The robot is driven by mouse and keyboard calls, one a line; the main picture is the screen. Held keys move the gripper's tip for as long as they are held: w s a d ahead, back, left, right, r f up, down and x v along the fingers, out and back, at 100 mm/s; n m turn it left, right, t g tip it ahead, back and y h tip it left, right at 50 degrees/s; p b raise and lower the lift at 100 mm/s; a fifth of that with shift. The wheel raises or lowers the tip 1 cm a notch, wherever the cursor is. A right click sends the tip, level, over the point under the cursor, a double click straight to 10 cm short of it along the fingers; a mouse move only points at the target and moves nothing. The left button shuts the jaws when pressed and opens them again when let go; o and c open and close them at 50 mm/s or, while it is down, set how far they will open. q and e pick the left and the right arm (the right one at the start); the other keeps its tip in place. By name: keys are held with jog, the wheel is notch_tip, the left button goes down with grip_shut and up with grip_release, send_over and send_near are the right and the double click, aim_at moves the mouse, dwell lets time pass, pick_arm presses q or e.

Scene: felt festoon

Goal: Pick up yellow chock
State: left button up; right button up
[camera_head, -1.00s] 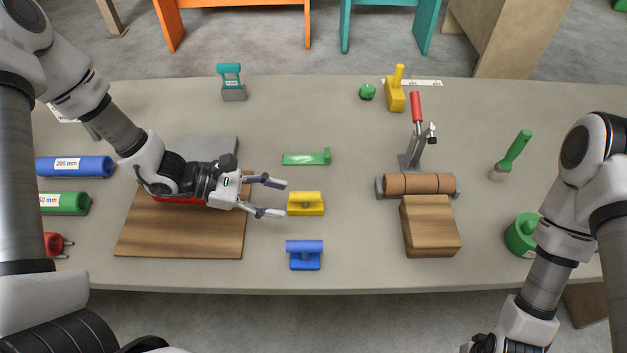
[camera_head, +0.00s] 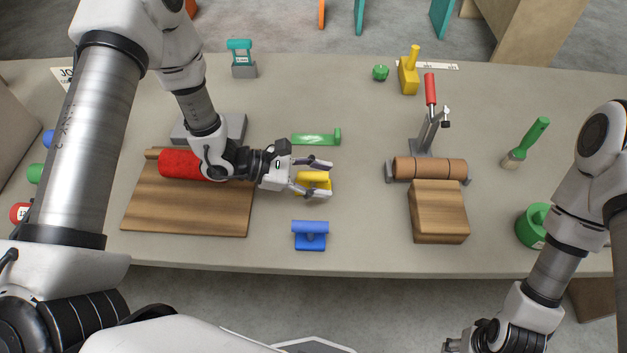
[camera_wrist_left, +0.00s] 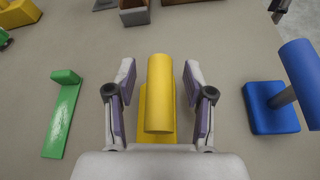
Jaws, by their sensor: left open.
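The yellow chock (camera_head: 314,180) lies on the table right of the wooden board, between the green piece and the blue chock. My left gripper (camera_head: 324,178) is open, with its fingers on either side of the yellow chock. In the left wrist view, the yellow chock (camera_wrist_left: 160,95) shows its rounded top bar between the two spread fingers of the gripper (camera_wrist_left: 158,85), with a visible gap on each side. The gripper's body hides the chock's near end there. My right gripper (camera_head: 470,344) is at the bottom edge, partly cut off, and its fingers are unclear.
A blue chock (camera_head: 311,236) stands close in front of the yellow one, and a green piece (camera_head: 316,138) lies behind it. A red roll (camera_head: 181,164) lies on the wooden board (camera_head: 190,208). A clamp with brown cylinders (camera_head: 428,169) and a wooden block (camera_head: 438,211) stand right.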

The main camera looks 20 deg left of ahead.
pick_arm(q)
jog(key=shift+a+f, duration=0.1)
jog(key=shift+a, duration=0.05)
jog(key=c, duration=0.6)
grip_shut()
